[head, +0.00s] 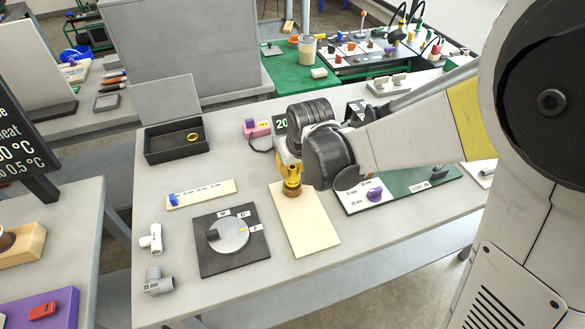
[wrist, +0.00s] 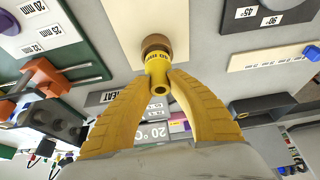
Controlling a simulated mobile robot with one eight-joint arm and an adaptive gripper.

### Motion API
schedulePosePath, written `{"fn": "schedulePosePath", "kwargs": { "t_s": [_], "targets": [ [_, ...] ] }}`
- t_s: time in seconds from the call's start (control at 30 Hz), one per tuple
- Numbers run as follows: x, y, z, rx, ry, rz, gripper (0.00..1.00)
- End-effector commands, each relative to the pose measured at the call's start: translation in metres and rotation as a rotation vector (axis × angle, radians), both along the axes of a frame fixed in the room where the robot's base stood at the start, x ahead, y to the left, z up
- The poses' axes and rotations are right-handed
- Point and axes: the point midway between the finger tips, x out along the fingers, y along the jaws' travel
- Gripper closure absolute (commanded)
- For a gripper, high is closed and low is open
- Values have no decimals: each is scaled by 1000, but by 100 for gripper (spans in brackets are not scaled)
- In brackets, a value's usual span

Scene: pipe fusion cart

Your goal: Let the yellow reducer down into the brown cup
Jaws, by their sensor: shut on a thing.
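The yellow reducer (wrist: 158,76) is between the two yellow fingers of my gripper (wrist: 166,84) in the wrist view, with dark print on its side and an open round end facing the camera. My gripper is shut on it. The brown cup (wrist: 156,42) is just beyond the reducer's far end, over the pale wooden board. In the head view the reducer (head: 291,181) shows below my gripper (head: 289,168), in line with the brown cup (head: 291,191). The two look touching or nearly so; I cannot tell how far the reducer is inside the cup.
The pale board (head: 304,225) lies on the grey table. Left of it is a black plate with a round dial (head: 229,234). A black open box (head: 165,153) holds a gold ring. A green panel (head: 415,190) lies to the right. Grey and white pipe fittings (head: 156,281) stand at the front left.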

Motion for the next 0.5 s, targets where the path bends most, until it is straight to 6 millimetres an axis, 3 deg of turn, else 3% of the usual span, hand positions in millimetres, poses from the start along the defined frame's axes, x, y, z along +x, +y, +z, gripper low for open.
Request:
{"fn": "schedulePosePath", "kwargs": {
  "t_s": [0.5],
  "targets": [
    [0, 0, -6, 0, 0, 0, 100]
  ]
}}
